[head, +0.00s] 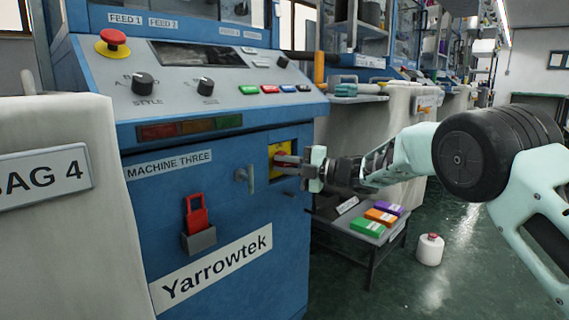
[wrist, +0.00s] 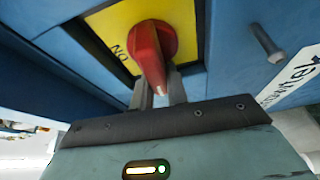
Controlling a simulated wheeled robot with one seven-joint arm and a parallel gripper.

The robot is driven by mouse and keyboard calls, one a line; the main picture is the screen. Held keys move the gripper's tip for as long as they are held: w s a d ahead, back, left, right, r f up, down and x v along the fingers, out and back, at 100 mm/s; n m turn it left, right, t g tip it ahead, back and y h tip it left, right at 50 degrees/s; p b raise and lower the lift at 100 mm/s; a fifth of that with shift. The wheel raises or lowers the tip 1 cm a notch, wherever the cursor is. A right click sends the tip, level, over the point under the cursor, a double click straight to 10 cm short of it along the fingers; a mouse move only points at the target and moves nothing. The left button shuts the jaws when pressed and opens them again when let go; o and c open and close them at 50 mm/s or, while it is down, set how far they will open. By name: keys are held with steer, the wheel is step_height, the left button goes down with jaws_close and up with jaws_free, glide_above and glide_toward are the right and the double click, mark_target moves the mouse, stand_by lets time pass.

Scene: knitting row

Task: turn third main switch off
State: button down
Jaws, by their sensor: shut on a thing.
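The main switch on machine three is a red rotary handle (wrist: 152,55) on a yellow plate (wrist: 112,22). In the head view the yellow plate (head: 275,150) sits at the right of the blue front panel, beside the MACHINE THREE label (head: 168,165). My gripper (head: 291,163) reaches it from the right. In the wrist view my gripper (wrist: 159,92) is shut on the handle's narrow end, which points down the picture toward it. The plate's lettering to the handle's left appears to read ON, seen turned. The rest of the plate's markings are hidden or out of view.
A metal door handle (head: 246,179) sticks out just left of the switch. A red padlock-shaped tag (head: 196,214) stands in a grey holder lower left.

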steer(key=shift+w+d+f+n+h, duration=0.25)
steer(key=shift+w+d+n+h, duration=0.1)
steer(key=shift+n, duration=0.15)
steer(key=c, duration=1.4)
jaws_free()
steer(key=shift+s+a, duration=0.1)
steer(key=shift+r, duration=0.1)
steer(key=shift+s, duration=0.1)
steer(key=p+v, duration=0.4)
steer(key=v, duration=1.3)
